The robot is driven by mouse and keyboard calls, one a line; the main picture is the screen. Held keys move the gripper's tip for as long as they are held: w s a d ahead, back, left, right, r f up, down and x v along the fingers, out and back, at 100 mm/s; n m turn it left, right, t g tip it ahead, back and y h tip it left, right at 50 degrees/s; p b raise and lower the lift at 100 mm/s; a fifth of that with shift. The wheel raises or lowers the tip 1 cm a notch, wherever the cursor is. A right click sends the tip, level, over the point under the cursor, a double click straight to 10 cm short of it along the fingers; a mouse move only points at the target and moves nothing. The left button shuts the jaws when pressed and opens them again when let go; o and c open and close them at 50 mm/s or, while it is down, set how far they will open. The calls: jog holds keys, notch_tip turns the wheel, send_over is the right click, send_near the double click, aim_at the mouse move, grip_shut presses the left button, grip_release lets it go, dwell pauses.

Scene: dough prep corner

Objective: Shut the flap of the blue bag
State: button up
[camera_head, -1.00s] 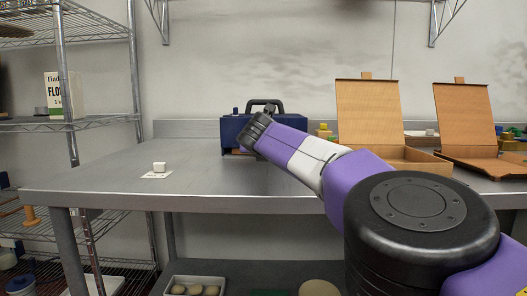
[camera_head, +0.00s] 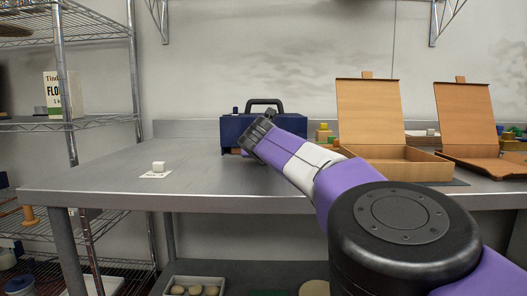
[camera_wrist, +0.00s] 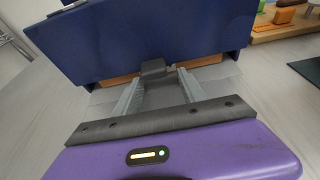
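The blue bag (camera_head: 236,131), a boxy dark blue case with a black top handle (camera_head: 265,103), stands at the back of the metal table. In the wrist view its blue panel (camera_wrist: 150,38) fills the top. A dark tab (camera_wrist: 153,68) sits at the panel's lower edge, with brown strips beside it below the panel. I cannot tell how far the flap is from shut. My gripper (camera_wrist: 159,80) is open, its two fingers apart on either side of the tab; contact is unclear. In the head view my gripper (camera_head: 256,138) is in front of the bag and hides part of it.
Two open cardboard-brown boxes (camera_head: 405,166) (camera_head: 470,150) with raised lids stand right of the bag. A wire shelf (camera_head: 100,122) stands far left.

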jog(key=shift+s+a+f+b, duration=0.15)
jog(key=shift+a+b, duration=0.1)
jog(key=shift+b, duration=0.3)
jog(key=shift+s+r+b, duration=0.15)
jog(key=shift+r+b, duration=0.05)
jog(key=shift+b, duration=0.25)
jog(key=b+v, duration=0.1)
jog(key=b, duration=0.1)
jog(key=shift+s+d+b, duration=0.1)
jog(key=shift+s+b, duration=0.15)
jog(key=shift+b, duration=0.05)
jog(key=shift+b+v, duration=0.5)
jog(key=shift+v, duration=2.35)
jog(key=shift+d+r, duration=0.15)
